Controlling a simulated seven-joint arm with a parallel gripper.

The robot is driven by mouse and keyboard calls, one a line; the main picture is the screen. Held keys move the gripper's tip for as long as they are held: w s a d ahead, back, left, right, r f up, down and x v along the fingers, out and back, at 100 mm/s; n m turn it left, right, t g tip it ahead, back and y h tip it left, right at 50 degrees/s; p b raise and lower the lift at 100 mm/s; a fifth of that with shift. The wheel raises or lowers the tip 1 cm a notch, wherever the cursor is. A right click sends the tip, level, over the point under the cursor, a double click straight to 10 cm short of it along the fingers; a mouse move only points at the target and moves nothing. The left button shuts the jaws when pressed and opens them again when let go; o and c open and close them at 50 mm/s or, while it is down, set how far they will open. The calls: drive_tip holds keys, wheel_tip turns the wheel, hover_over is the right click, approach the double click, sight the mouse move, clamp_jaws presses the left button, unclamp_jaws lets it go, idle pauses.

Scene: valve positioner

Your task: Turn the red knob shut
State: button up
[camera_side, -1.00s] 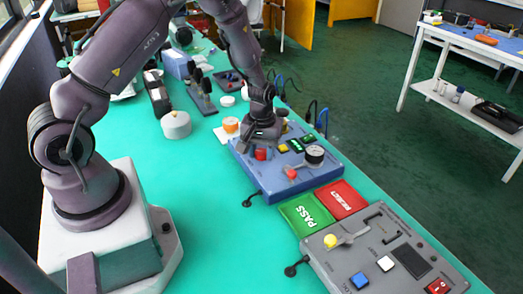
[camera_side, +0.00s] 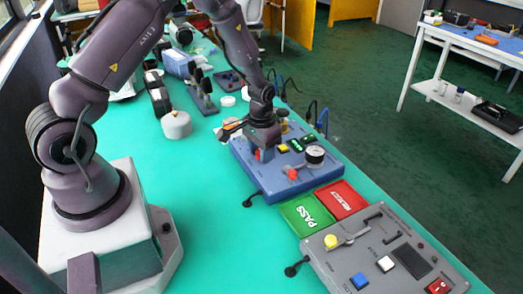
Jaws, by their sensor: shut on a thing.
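The blue valve panel (camera_side: 252,172) lies on the green bench, right of the middle of the view. My gripper (camera_side: 261,151) points down over the panel's left part. It is shut on the red knob (camera_side: 257,156), of which only a small red part shows below the fingers. The fingers and hand hide the rest of the knob, so its exact angle cannot be told. A second red part (camera_side: 291,174) sits near the panel's front, beside a round gauge (camera_side: 315,155).
A yellow button (camera_side: 283,148) and small green displays (camera_side: 296,145) are close to the right of my gripper. Green PASS (camera_side: 307,212) and red (camera_side: 342,199) pads lie in front, then a grey control box (camera_side: 335,262).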

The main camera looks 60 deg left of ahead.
idle(0.4)
drive_tip(key=o, duration=0.9)
drive_tip(key=shift+r, duration=0.1)
wheel_tip(320, 180, up, 13)
drive_tip(key=shift+f, duration=0.1)
